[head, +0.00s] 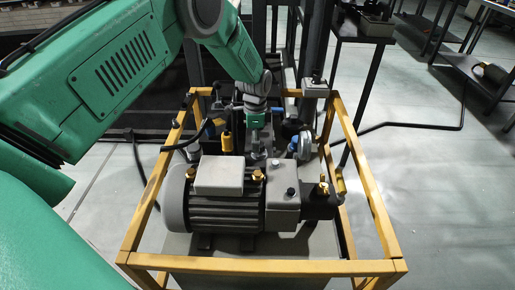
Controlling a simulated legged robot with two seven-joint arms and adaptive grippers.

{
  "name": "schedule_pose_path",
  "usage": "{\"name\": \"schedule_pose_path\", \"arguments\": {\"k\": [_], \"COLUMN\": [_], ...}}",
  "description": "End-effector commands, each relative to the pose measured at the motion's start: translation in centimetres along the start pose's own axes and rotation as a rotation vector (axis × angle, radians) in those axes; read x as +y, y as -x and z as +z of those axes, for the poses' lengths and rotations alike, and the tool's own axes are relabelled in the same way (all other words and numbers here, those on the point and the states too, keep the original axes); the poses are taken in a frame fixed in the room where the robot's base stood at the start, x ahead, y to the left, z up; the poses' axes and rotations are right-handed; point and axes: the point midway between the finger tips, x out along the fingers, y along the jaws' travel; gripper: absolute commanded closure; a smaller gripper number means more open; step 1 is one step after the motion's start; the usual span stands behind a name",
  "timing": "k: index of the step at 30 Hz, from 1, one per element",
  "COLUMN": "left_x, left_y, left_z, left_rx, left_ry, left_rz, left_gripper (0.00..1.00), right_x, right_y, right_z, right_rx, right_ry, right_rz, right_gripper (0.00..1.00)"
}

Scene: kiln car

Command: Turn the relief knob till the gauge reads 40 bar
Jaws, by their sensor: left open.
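My left arm comes in from the upper left, and my left gripper (257,152) points down over the rear part of the pump unit. It is open, with its fingertips close to the fittings behind the grey motor (225,212). I cannot make out a separate relief knob; the gripper may hide it. A round grey part that looks like the gauge (306,147) stands to the right of the gripper, seen nearly edge-on. Its reading cannot be seen. My right gripper is not in view.
A yellow frame (265,265) surrounds the unit, with upright posts at its corners. A yellow-handled part (227,142) stands left of the gripper, and a blue part (293,143) to its right. A black cable (420,124) runs across the floor.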

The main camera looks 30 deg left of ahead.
Motion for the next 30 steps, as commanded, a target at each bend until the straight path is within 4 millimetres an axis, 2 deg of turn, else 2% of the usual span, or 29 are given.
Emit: {"name": "schedule_pose_path", "arguments": {"k": [3,15,16,19,20,30], "left_x": [0.2,0.1,0.1,0.0,0.0,0.0], "left_y": [-1.2,-1.9,-1.9,-2.1,-2.1,-2.0], "left_z": [-0.5,-0.4,-0.3,-0.1,-0.1,0.0], "left_rx": [-0.004,-0.003,-0.002,0.0,0.0,-0.01], "left_ry": [-0.004,-0.003,-0.003,-0.002,-0.002,-0.002], "left_rz": [-0.005,-0.004,-0.003,-0.001,-0.001,-0.006], "left_gripper": [0.48,0.48,0.55,0.9,0.97,0.97], "right_x": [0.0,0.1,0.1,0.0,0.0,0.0], "right_y": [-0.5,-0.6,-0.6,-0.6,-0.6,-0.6], "right_z": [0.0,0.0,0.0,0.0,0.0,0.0], "right_rx": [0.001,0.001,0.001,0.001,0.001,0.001], "right_ry": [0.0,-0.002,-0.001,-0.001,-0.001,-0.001], "right_rz": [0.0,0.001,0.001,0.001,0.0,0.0], "right_gripper": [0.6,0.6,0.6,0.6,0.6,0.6]}}
